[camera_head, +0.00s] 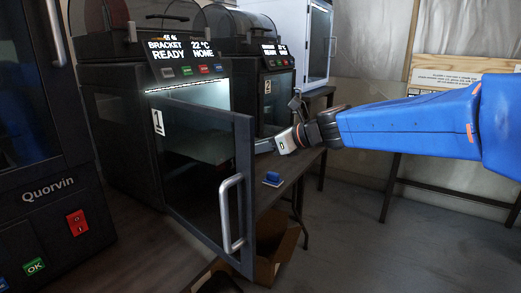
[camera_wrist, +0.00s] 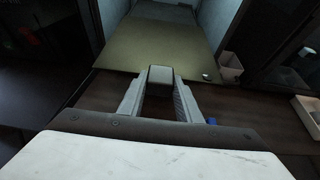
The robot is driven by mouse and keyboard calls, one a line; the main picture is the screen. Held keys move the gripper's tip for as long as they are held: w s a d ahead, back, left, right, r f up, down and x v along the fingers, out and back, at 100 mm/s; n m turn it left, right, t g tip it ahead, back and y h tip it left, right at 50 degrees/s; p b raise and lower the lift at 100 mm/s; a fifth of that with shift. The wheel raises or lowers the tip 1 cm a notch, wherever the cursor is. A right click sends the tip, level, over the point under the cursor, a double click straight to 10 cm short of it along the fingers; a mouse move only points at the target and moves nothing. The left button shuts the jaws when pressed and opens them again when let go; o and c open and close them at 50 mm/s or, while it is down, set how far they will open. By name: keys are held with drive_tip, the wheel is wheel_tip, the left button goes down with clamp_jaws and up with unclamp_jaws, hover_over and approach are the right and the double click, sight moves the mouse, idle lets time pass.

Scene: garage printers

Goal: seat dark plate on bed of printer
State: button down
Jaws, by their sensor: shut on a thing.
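The printer marked 1 (camera_head: 158,122) stands on the bench with its chamber lit and its glass door (camera_head: 200,190) swung open. My gripper (camera_head: 268,146) reaches in from the right, just past the door's far edge. In the wrist view my gripper (camera_wrist: 160,86) is shut on the grey block-like tab at the front of a flat olive-dark plate (camera_wrist: 150,52). The plate extends forward into the chamber opening. A greyer surface (camera_wrist: 165,12) shows beyond it, perhaps the bed. Whether the plate touches the bed cannot be told. In the head view the door hides most of the chamber.
A second printer (camera_head: 262,95) stands behind, and a Quorvin machine (camera_head: 45,190) at the left. A blue tool (camera_head: 272,179) lies on the bench near the door. A small light bin (camera_wrist: 230,66) stands right of the plate. A cardboard box (camera_head: 285,255) is under the bench.

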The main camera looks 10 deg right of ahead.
drive_tip(key=shift+w+a, duration=2.7)
drive_tip(key=shift+a, duration=0.8)
drive_tip(key=shift+w+a, duration=2.75)
drive_tip(key=shift+a, duration=0.7)
drive_tip(key=shift+w+a, duration=2.7)
drive_tip(key=shift+a, duration=0.8)
drive_tip(key=shift+w+a+f, duration=0.3)
drive_tip(key=shift+a+f, duration=0.1)
drive_tip(key=shift+f, duration=0.75)
drive_tip(key=c, duration=1.2)
unclamp_jaws()
